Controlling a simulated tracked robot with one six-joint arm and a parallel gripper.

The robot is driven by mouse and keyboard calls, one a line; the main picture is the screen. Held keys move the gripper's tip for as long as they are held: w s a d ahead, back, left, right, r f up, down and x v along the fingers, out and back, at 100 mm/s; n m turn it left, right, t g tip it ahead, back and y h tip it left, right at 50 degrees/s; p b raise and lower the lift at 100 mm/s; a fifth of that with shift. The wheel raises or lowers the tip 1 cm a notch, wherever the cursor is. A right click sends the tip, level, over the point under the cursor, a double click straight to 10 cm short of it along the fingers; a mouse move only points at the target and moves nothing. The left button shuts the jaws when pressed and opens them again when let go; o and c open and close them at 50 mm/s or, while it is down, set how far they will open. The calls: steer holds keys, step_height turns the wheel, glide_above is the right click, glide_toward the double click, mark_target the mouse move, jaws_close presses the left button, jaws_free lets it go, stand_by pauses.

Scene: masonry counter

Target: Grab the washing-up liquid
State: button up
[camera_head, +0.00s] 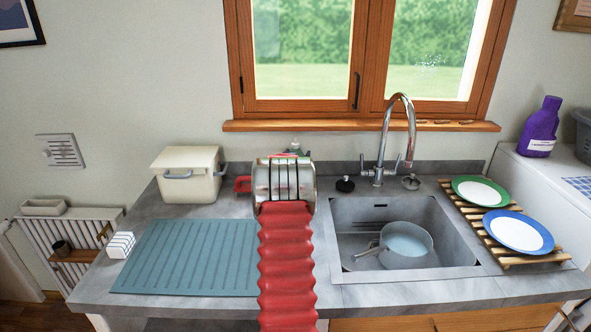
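My arm with its red ribbed sleeve reaches from the front edge over the counter. My gripper (285,172) is at its far end, near the back wall; the metal wrist housing hides its fingers, so I cannot tell if it is open or shut. Just beyond it the top of a small grey-teal item (297,147) shows, possibly the washing-up liquid bottle. Its body is hidden behind my gripper, and I cannot tell whether they touch. A purple bottle (541,128) with a white label stands far right on a white appliance; its label is too small to read.
A cream box (188,174) and a red item (243,184) are left of my gripper. A teal ribbed mat (187,257) lies in front. Right are the tap (388,140), the sink (346,225) with a pan (405,245), and a wooden rack (495,237) with two plates.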

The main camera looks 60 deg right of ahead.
steer(key=shift+r, duration=0.15)
steer(key=shift+c, duration=0.4)
step_height(320, 180, up, 7)
steer(key=s+a, duration=0.4)
steer(key=a, duration=0.5)
steer(key=s+a, duration=0.5)
steer(key=a, duration=0.3)
steer(key=shift+a, duration=0.4)
